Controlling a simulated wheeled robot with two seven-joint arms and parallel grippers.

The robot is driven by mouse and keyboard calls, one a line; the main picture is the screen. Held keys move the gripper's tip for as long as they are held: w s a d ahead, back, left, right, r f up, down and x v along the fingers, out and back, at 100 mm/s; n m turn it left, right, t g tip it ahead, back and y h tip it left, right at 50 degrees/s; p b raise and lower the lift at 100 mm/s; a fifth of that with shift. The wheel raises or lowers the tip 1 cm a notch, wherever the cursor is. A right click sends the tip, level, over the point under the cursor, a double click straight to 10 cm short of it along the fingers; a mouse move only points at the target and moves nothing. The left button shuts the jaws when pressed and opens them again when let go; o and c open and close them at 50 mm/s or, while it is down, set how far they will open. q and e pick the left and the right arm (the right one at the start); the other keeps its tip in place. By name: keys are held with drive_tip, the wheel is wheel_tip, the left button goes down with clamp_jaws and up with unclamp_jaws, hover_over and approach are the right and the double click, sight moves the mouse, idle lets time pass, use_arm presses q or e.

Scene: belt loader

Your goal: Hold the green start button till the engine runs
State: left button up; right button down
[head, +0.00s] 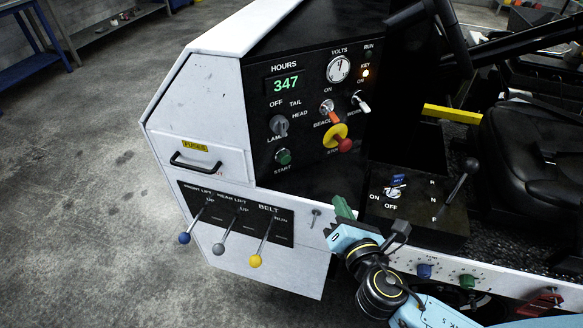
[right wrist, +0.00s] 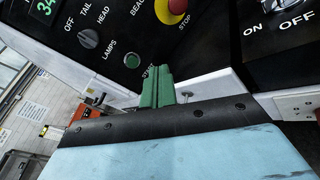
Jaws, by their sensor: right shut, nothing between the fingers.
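The green start button (head: 283,157) sits low on the black panel, above the label START. It also shows in the right wrist view (right wrist: 132,61), left of my fingertips. My right gripper (head: 342,207) is shut and empty, with green fingers, below and to the right of the button and apart from it. In the right wrist view the shut fingers (right wrist: 157,86) point up at the panel, beside the START label. The RUN lamp (head: 369,50) at the panel's top looks dark. The KEY ON lamp (head: 366,73) glows orange. My left gripper is not in view.
A red stop knob (head: 345,145) on a yellow disc sticks out right of the button. A lamps knob (head: 279,125) is just above it. Belt and lift levers with a yellow ball (head: 256,261) stand below left. A seat (head: 535,150) is at right.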

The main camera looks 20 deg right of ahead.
sight(285, 160)
drive_tip(key=a+n+y, duration=0.1)
drive_tip(key=n, duration=0.2)
drive_tip(key=a+n+y, duration=0.1)
drive_tip(key=n+y, duration=0.1)
drive_tip(key=n, duration=0.1)
drive_tip(key=a+n+t+y, duration=0.1)
drive_tip(key=a+n, duration=0.1)
drive_tip(key=n, duration=0.2)
drive_tip(key=shift+w+f+y, duration=0.2)
drive_tip(key=shift+w+y, duration=0.05)
drive_tip(key=shift+y, duration=0.15)
drive_tip(key=shift+w, duration=0.1)
drive_tip(key=w+a, duration=0.1)
drive_tip(key=w, duration=0.8)
drive_tip(key=w+a, duration=0.1)
drive_tip(key=w, duration=0.3)
drive_tip(key=shift+w+a+p, duration=0.3)
drive_tip(key=shift+a+p, duration=0.05)
drive_tip(key=shift+w, duration=0.1)
